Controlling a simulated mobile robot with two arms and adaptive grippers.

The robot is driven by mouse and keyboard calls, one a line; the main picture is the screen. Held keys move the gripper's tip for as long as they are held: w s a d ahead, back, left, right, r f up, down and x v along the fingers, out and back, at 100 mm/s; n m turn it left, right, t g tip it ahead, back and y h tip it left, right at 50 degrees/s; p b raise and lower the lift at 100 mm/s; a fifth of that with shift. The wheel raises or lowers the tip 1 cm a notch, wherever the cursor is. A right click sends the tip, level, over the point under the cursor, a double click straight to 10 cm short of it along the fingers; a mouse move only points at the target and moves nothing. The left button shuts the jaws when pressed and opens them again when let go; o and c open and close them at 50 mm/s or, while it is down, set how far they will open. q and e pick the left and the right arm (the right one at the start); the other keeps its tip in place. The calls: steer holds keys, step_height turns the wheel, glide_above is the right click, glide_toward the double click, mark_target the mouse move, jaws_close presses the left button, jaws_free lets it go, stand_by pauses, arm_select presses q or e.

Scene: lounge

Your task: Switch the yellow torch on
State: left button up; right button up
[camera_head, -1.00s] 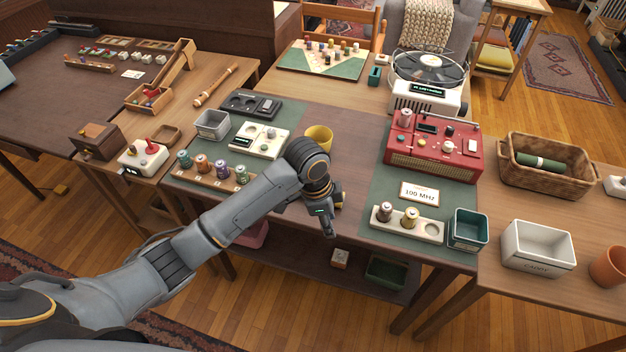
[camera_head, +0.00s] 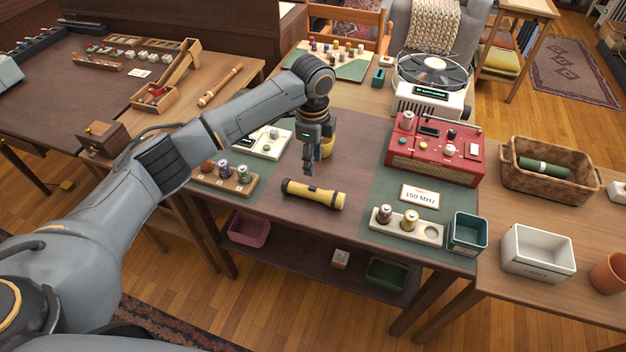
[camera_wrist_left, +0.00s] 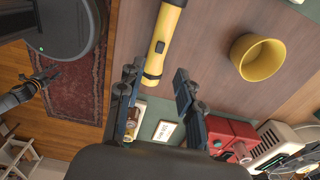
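The yellow torch (camera_head: 315,194) with black ends lies on its side on the brown table, near the front edge. In the left wrist view the torch (camera_wrist_left: 164,32) runs out of the top of the picture, and a small dark switch (camera_wrist_left: 159,47) shows on its barrel. I cannot tell whether it is lit. My left gripper (camera_head: 308,172) points down just above and behind the torch, not holding it. Its two fingers (camera_wrist_left: 153,88) are apart and empty. My right gripper (camera_wrist_left: 48,76) seems to show small at the left of that view; its finger state is unclear.
A yellow cup (camera_head: 328,146) stands behind my left gripper, partly hidden. A spool rack (camera_head: 226,178) is left of the torch. The red radio (camera_head: 436,148), a cream battery holder (camera_head: 408,226) and a teal box (camera_head: 468,233) stand right. Bare tabletop surrounds the torch.

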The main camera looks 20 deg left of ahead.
mark_target(313, 187)
arm_select(q)
step_height(313, 187, down, 8)
steer(key=shift+f, duration=0.25)
jaws_close()
